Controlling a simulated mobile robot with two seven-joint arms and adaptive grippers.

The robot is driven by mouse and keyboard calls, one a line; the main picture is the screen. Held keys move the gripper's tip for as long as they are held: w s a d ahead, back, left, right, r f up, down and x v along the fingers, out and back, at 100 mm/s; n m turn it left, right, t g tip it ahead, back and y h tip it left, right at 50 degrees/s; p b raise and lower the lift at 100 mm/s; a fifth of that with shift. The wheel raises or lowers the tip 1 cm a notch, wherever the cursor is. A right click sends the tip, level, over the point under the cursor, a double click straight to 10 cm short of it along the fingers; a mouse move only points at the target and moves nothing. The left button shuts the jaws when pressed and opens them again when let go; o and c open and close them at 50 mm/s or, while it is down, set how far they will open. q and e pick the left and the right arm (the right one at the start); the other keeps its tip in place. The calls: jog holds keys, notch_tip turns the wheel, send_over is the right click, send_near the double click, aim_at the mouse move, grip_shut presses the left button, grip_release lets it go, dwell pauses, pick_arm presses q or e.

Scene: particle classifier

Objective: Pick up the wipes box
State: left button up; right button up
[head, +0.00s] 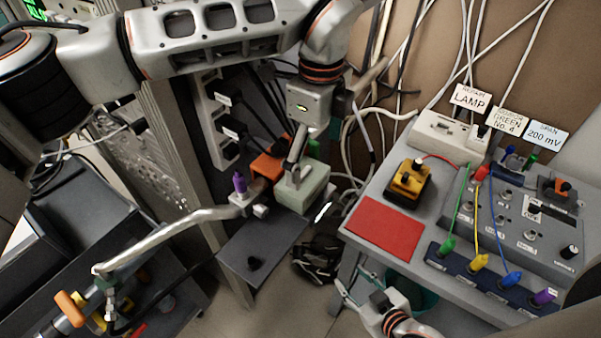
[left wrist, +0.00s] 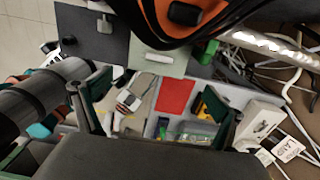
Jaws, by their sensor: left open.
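A pale grey-green box (head: 305,190), which looks like the wipes box, stands at the near edge of the equipment beside a dark grey shelf. In the left wrist view the box (left wrist: 157,62) shows its pale top with a light slot. My left gripper (head: 300,150) is above the box in the head view and partly overlaps it. Its two dark fingers are spread wide in the left wrist view, with nothing held between them. Contact with the box cannot be judged. My right gripper (head: 372,295) is low beside the table; its jaw opening is unclear.
An orange object (head: 267,166) is close beside the box. A purple-topped fitting (head: 240,186) and a metal pipe (head: 175,228) lie to its left. A red mat (head: 385,228) and a yellow-black device (head: 409,183) are on the table at right. Cables hang behind.

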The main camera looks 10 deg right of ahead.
aim_at(312, 180)
pick_arm(q)
jog(key=shift+s+f, duration=0.2)
jog(key=shift+f, duration=0.75)
jog(key=f, duration=0.2)
jog(key=f+p, duration=0.1)
jog(key=f, duration=0.1)
jog(key=shift+a+f, duration=0.1)
jog(key=shift+a, duration=0.2)
jog(key=shift+f, duration=0.6)
jog(key=c, duration=1.3)
